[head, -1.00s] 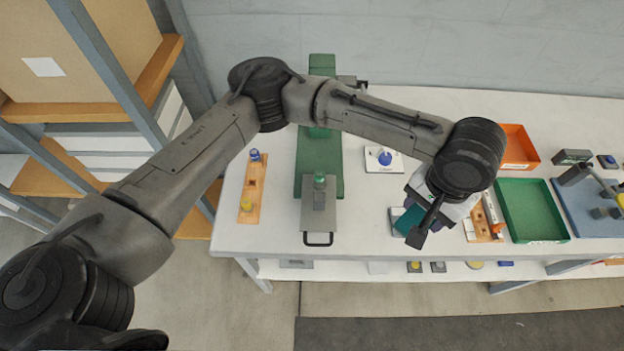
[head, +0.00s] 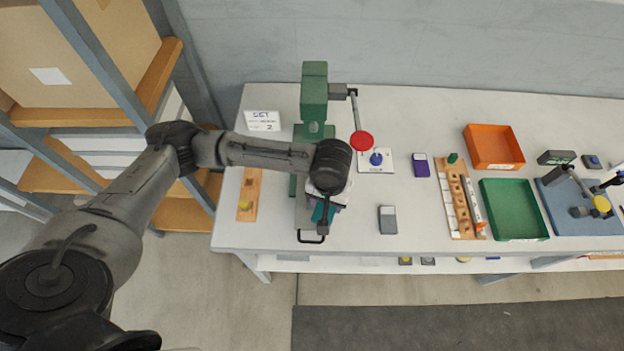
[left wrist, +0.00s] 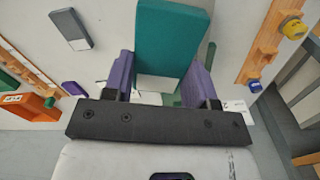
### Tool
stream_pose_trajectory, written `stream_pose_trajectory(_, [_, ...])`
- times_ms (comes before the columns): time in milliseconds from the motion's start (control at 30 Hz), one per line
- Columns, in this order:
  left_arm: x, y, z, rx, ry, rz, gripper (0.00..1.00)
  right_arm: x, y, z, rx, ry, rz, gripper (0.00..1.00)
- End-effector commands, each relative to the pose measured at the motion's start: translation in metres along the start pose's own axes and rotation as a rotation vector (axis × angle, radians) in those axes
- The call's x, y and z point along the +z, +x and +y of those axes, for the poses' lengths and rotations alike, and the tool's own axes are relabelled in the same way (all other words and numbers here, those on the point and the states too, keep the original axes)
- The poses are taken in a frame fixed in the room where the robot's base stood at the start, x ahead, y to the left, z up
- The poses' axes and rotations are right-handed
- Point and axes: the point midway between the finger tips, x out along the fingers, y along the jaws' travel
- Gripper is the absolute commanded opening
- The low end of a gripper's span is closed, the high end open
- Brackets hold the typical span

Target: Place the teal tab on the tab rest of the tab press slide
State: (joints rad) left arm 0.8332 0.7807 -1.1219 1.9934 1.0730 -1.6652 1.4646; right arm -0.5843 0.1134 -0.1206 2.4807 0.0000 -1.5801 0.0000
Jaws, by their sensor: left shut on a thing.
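The teal tab (left wrist: 172,40) is held between the purple fingers of my left gripper (left wrist: 163,72), with a pale part at its near end. In the head view, my left gripper (head: 325,206) hangs over the front of the tab press (head: 314,105), and the teal tab (head: 319,213) shows only partly below the wrist. The slide's black handle (head: 311,238) sticks out in front. The slide plate and its tab rest are mostly hidden under the gripper and tab. I cannot tell whether the tab touches the slide. My right gripper is not in view.
The press lever with a red knob (head: 362,141) stands behind the gripper, to the right. A wooden strip (head: 249,195) lies left of the press. A grey block (head: 387,220), a purple block (head: 421,166), an orange tray (head: 494,147) and a green tray (head: 513,209) lie to the right.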

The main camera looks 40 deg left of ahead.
Motion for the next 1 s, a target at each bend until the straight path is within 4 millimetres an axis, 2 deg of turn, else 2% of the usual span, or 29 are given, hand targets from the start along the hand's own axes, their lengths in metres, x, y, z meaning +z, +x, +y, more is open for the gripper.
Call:
stream_pose_trajectory(33, [-0.012,-0.004,-0.019,-0.007,-0.060,-0.001,0.29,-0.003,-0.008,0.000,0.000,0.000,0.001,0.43])
stream_pose_trajectory(133, [-0.036,-0.010,-0.041,-0.007,-0.144,0.005,0.29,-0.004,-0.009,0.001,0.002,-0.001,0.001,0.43])
stream_pose_trajectory(300, [-0.068,-0.025,-0.062,-0.006,-0.237,0.008,0.29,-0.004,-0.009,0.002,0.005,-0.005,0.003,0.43])
stream_pose_trajectory(400, [-0.079,-0.028,-0.067,-0.006,-0.272,0.005,0.29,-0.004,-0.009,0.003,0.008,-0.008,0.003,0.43])
stream_pose_trajectory(533, [-0.086,-0.015,-0.071,-0.007,-0.309,0.002,0.29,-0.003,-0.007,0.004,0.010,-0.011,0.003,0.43])
stream_pose_trajectory(700, [-0.086,0.009,-0.071,-0.007,-0.319,0.004,0.29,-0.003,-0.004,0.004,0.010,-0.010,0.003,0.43])
stream_pose_trajectory(900, [-0.086,0.022,-0.071,-0.006,-0.318,0.004,0.29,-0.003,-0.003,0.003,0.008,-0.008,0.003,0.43])
stream_pose_trajectory(1000, [-0.086,0.036,-0.071,-0.007,-0.317,0.003,0.29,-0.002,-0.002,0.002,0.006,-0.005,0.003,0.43])
